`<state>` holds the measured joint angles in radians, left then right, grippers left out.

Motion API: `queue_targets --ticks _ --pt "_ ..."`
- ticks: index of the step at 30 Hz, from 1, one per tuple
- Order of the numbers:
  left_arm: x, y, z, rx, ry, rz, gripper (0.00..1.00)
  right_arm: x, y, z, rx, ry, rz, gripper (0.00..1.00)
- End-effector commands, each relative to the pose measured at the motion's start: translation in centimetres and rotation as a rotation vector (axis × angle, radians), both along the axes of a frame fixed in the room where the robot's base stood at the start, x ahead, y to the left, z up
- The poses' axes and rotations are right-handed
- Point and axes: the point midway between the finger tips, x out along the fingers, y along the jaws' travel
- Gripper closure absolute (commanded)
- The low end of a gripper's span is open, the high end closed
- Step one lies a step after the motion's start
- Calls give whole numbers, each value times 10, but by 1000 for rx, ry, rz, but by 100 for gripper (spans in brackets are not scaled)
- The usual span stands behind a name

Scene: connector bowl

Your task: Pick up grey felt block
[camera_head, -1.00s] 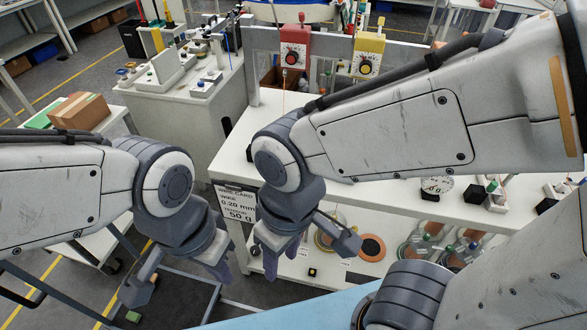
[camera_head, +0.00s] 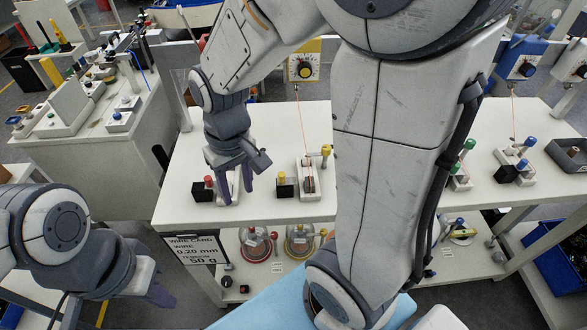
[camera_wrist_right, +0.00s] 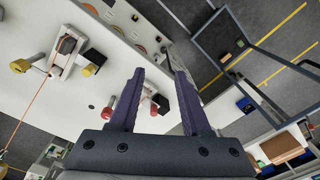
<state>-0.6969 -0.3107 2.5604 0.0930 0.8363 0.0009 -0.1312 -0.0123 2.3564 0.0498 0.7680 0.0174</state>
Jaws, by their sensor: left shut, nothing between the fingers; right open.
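My right gripper (camera_head: 236,182) is open and points down over the red-knobbed station at the left part of the white table. Its fingers also show in the right wrist view (camera_wrist_right: 158,76), with nothing held between them. The white fixture (camera_wrist_right: 146,101) of that station lies beyond the fingertips and is partly hidden by a finger. I cannot make out a grey felt block there. A small dark grey block (camera_head: 310,184) sits in the yellow-knobbed station's white fixture; whether it is felt is unclear. My left gripper (camera_head: 160,294) is shut and empty at lower left, away from the table.
Small black blocks (camera_head: 202,191) stand beside the stations, with red and yellow knobs (camera_head: 326,150) close by. A yellow dial box (camera_head: 304,68) hangs behind, its thin wire running down. Spools (camera_head: 256,245) lie on the lower shelf. The table (camera_head: 180,160) is clear left of the red-knobbed station.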

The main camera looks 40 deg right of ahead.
Motion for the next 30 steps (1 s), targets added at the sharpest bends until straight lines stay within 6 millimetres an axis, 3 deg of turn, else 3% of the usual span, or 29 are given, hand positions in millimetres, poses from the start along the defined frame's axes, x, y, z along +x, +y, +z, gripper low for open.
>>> queue_targets --ticks 1,3,6,9,12,17,24,30 --pt "0 0 -2 0 0 0 100 16 -31 -9 -6 11 -110 52" --pt "0 0 -3 0 0 0 100 32 -72 -19 -14 16 -236 52" --pt "0 0 -4 0 0 0 100 42 -126 -33 -20 25 -393 52" --pt "0 0 -4 0 0 0 100 43 -170 -45 -24 31 -510 52" --pt "0 0 -5 0 0 0 100 40 -199 -53 -27 36 -585 52" --pt "0 0 -3 0 0 0 100 37 -216 -66 -28 41 -630 52" --pt "0 0 1 0 0 0 100 37 -216 -102 -28 41 -630 52" --pt "0 0 4 0 0 0 100 37 -216 -115 -28 39 -629 52"
